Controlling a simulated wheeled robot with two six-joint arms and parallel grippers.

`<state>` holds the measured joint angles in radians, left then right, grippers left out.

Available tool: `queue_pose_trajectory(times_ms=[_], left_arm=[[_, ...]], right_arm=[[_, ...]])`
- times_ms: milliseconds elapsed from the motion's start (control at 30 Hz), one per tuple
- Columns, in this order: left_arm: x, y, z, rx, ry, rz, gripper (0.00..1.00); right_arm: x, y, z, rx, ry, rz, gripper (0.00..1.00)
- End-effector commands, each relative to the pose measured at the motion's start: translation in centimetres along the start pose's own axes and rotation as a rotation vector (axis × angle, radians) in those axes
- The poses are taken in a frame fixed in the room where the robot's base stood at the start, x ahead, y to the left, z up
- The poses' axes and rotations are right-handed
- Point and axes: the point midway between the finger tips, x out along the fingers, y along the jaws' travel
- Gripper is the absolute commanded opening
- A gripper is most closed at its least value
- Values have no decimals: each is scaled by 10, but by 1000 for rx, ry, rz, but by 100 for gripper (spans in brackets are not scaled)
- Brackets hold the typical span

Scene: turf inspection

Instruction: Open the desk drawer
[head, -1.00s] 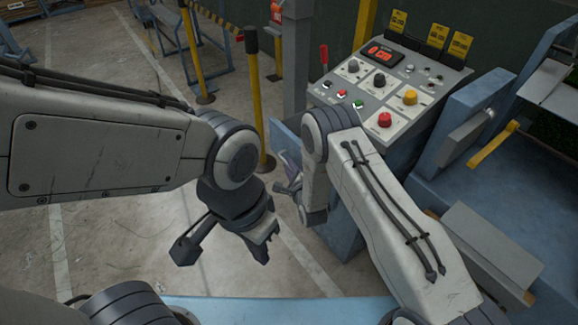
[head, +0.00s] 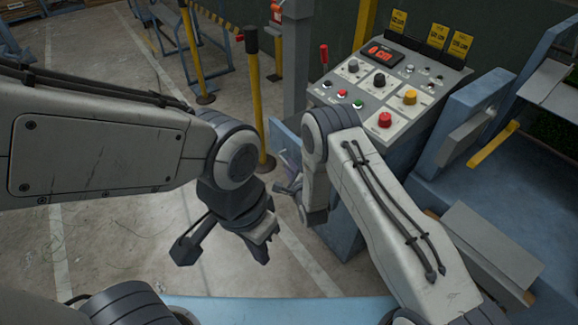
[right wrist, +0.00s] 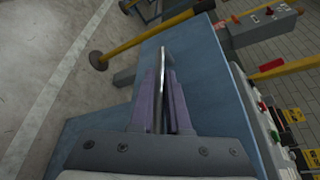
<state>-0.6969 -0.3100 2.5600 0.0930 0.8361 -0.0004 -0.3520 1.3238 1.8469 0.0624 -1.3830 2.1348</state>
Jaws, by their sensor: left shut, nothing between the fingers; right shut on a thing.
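The blue desk (head: 350,222) stands at centre right with a sloped control panel on top. In the right wrist view, a blue face (right wrist: 205,75) of the desk fills the middle. A thin silver bar handle (right wrist: 162,70) stands between the fingers of my right gripper (right wrist: 163,95), which is shut on it. In the head view my right gripper (head: 288,178) is beside the desk, partly hidden by my right arm. I cannot tell how far the drawer is out. My left gripper (head: 264,252) is shut and empty, lower and apart from the desk.
The control panel (head: 385,95) carries buttons, knobs and a red display. Yellow posts (head: 256,100) stand behind my left arm. A blue machine (head: 500,140) with a yellow bar is at the right. Concrete floor (head: 110,245) lies open at the left.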

Motion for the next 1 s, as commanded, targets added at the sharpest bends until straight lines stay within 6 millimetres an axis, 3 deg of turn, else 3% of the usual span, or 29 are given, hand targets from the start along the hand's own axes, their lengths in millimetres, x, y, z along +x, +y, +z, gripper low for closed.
queue_pose_trajectory(times_ms=[367, 600, 633, 1000], left_arm=[[6, 0, 0, 0, 0, 0, 0], [5, 0, 0, 0, 0, 0, 0], [5, 0, 0, 0, 0, 0, 0], [6, 0, 0, 0, 0, 0, 0]], right_arm=[[-12, 21, 27, 0, -1, 3, 0], [-12, 20, 26, 0, 1, 2, 0], [-12, 20, 26, 0, 2, 2, 26], [-14, 20, 26, 0, 1, 1, 27]])
